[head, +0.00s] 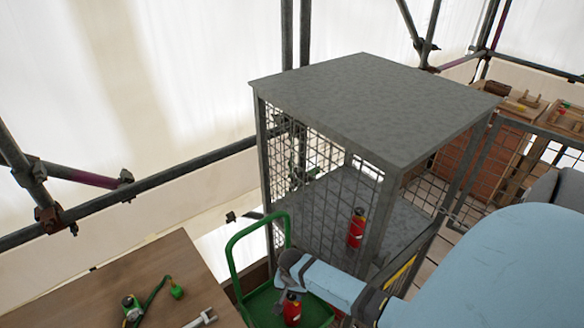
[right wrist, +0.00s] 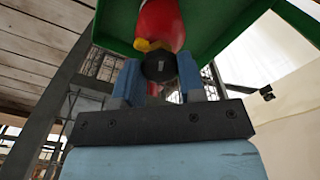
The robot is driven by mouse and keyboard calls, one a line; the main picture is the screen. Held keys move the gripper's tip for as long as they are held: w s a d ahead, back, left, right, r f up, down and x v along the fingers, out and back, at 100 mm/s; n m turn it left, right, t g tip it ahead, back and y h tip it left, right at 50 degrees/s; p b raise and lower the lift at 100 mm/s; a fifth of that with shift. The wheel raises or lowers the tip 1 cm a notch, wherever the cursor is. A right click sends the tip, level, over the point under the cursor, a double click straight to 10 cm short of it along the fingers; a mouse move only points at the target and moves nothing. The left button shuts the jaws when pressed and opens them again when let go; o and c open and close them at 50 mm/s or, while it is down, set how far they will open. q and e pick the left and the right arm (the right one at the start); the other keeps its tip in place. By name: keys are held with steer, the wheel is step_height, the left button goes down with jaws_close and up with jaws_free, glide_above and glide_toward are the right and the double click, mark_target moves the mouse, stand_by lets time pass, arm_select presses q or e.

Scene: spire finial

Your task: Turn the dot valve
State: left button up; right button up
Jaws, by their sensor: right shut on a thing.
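A red canister (head: 292,312) stands on the green trolley (head: 262,300), below my right gripper (head: 287,285). In the right wrist view the canister (right wrist: 160,22) shows close up, with a yellow part and a round black valve knob (right wrist: 159,67) at its end. The knob has a small pale mark on its face; I cannot tell clearly whether it is a dot. My right gripper (right wrist: 160,88) has one finger on each side of the knob and is shut on it. A second red canister (head: 355,228) stands on the cage shelf. My left gripper is out of view.
A grey-topped mesh cage (head: 375,100) stands just behind the trolley. The trolley's green handle rises left of my right gripper. A wooden table (head: 165,262) at lower left holds a green fitting with a hose (head: 133,308) and a grey tool (head: 203,318).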

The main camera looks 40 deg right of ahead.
stand_by(0.9)
steer(key=o, duration=0.9)
steer(key=shift+o, duration=0.2)
steer(key=shift+r, duration=0.1)
step_height(320, 180, up, 14)
steer(key=shift+f+b, duration=0.2)
steer(key=shift+b, duration=0.25)
